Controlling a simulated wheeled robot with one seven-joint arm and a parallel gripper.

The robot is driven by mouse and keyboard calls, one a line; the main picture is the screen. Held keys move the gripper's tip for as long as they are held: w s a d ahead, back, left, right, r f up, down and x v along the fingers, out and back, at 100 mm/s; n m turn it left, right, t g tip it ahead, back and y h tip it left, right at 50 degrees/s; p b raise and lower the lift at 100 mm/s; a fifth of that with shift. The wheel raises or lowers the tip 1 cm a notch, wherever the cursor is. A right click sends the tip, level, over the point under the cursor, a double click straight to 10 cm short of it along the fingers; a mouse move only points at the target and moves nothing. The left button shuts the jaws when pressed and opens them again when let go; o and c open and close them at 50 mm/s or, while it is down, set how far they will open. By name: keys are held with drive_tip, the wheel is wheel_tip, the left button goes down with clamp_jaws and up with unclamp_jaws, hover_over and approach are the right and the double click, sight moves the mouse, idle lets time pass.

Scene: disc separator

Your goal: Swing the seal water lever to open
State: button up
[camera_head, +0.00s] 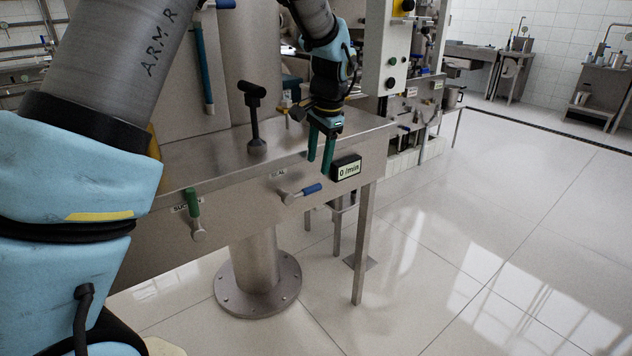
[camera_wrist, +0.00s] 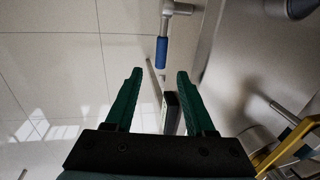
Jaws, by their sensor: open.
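The seal water lever, with a blue grip (camera_head: 311,189) on a metal arm, is on the front panel below a partly hidden label. It lies roughly sideways, its blue end pointing right. My gripper (camera_head: 320,168) is open and empty, fingers pointing down, above and slightly right of the blue grip. In the wrist view, the blue grip (camera_wrist: 162,52) lies just beyond the gap between my open green fingers (camera_wrist: 160,74), apparently not touched.
A display reading 0 l/min (camera_head: 347,168) sits close to the right of my fingers. A black-topped handle (camera_head: 254,115) stands on the steel top. Floor (camera_head: 450,270) at right is clear.

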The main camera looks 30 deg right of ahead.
sight(314, 186)
drive_tip(key=f, duration=0.2)
drive_tip(key=w+f, duration=0.1)
drive_tip(key=f, duration=0.4)
drive_tip(key=shift+w+a+f+p, duration=0.25)
drive_tip(key=shift+w+p, duration=0.05)
drive_tip(key=shift+p, duration=0.05)
drive_tip(key=shift+c, duration=0.2)
clamp_jaws()
idle(0.9)
